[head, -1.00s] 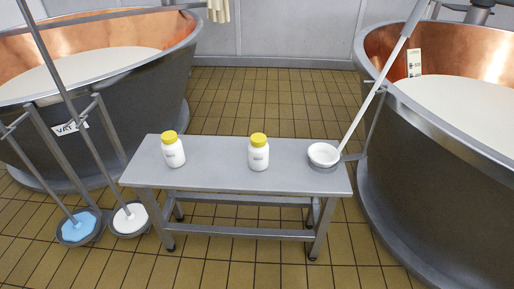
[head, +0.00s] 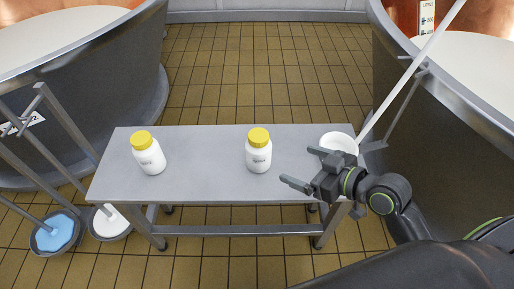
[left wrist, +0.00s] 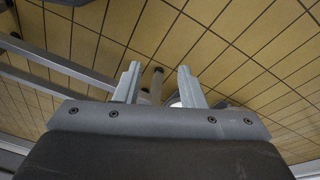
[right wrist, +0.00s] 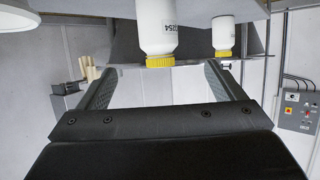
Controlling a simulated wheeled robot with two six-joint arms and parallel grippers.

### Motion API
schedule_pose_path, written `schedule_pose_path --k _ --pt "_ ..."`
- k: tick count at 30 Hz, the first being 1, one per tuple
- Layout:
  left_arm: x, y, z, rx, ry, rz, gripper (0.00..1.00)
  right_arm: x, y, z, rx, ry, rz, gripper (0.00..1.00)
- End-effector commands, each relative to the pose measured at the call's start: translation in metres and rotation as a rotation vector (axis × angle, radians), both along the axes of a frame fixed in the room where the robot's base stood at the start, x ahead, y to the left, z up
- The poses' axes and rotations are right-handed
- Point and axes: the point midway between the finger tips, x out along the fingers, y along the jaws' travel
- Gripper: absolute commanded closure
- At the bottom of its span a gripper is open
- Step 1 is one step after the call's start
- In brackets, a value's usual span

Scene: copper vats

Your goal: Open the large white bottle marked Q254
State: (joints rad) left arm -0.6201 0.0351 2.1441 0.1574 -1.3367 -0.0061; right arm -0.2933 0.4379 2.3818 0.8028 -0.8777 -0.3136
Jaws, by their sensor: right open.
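Two white bottles with yellow caps stand upright on a grey metal bench (head: 205,183). The bottle near the bench's middle (head: 258,154) is the closer one in the right wrist view (right wrist: 155,28), where its label reads 254 after a partly hidden first character. The other bottle (head: 149,157) stands at the left; its label is too small to read. Both caps are on. My right gripper (head: 300,168) is open and empty, to the right of the middle bottle, fingers pointing left towards it, not touching. My left gripper (left wrist: 157,76) is open and empty, outside the head view.
A white bowl-shaped ladle (head: 338,141) with a long handle rests at the bench's right end, close behind my right gripper. Large vats stand left (head: 110,85) and right (head: 450,110). Blue (head: 55,232) and white (head: 110,220) dishes with poles are at the left. The bench between the bottles is clear.

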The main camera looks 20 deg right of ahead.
Motion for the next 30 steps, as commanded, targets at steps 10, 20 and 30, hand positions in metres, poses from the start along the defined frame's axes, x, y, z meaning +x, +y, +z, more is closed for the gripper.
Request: schedule_pose_path --k 10,20,30 --pt "0.006 -0.005 0.01 -0.021 -0.055 -0.005 0.64 0.047 0.029 -0.023 0.006 0.0 -0.001 0.11" --pt "0.012 -0.01 0.026 -0.039 -0.11 -0.011 0.64 0.079 0.049 -0.039 0.001 0.003 -0.001 0.11" --pt "0.013 -0.015 0.032 -0.06 -0.15 -0.016 0.64 0.115 0.068 -0.052 0.002 0.002 -0.001 0.11"
